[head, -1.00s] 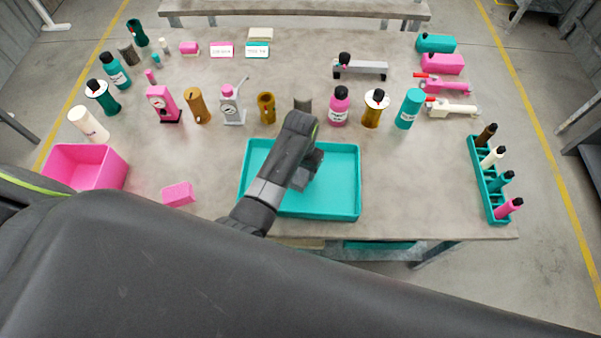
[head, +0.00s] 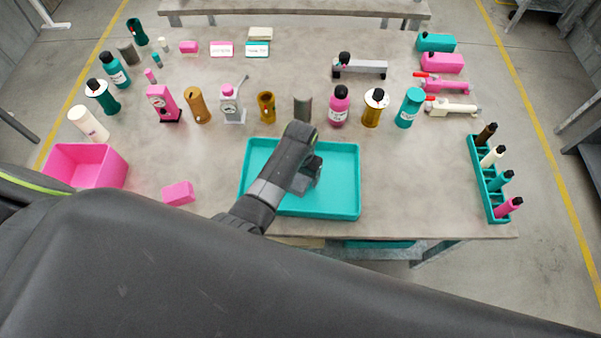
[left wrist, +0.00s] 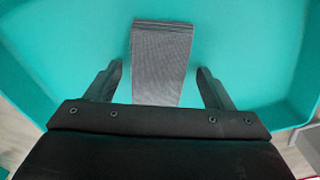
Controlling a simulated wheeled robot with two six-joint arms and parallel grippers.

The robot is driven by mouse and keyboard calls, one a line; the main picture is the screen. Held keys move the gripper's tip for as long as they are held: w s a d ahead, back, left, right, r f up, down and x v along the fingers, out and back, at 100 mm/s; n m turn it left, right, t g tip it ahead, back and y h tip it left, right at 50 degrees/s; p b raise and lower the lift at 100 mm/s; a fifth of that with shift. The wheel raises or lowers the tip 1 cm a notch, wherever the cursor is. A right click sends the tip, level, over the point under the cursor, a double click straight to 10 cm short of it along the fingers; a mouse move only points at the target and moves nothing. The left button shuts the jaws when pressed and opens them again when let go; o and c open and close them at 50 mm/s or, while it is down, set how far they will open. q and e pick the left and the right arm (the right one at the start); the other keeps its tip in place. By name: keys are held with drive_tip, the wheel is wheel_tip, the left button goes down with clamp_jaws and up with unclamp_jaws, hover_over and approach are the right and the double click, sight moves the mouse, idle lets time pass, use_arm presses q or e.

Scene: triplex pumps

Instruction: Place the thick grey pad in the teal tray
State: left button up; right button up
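The teal tray (head: 342,205) lies at the front middle of the table. My left gripper (head: 309,178) is over the inside of the tray, pointing down. In the left wrist view the thick grey pad (left wrist: 160,60) shows between the two fingers of my left gripper (left wrist: 159,75), over the teal tray floor (left wrist: 65,55). A gap of teal shows on each side between pad and finger, so the gripper is open around the pad. In the head view the wrist largely hides the pad. My right gripper is not in view.
A pink bin (head: 85,167) and a pink block (head: 178,193) are left of the tray. A teal rack of small bottles (head: 488,180) stands at the right edge.

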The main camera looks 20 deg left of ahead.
sight(300, 177)
use_arm(q)
wheel_tip(300, 177, up, 12)
drive_tip(key=shift+r+b, duration=0.15)
drive_tip(key=shift+b, duration=0.15)
idle(0.4)
idle(0.5)
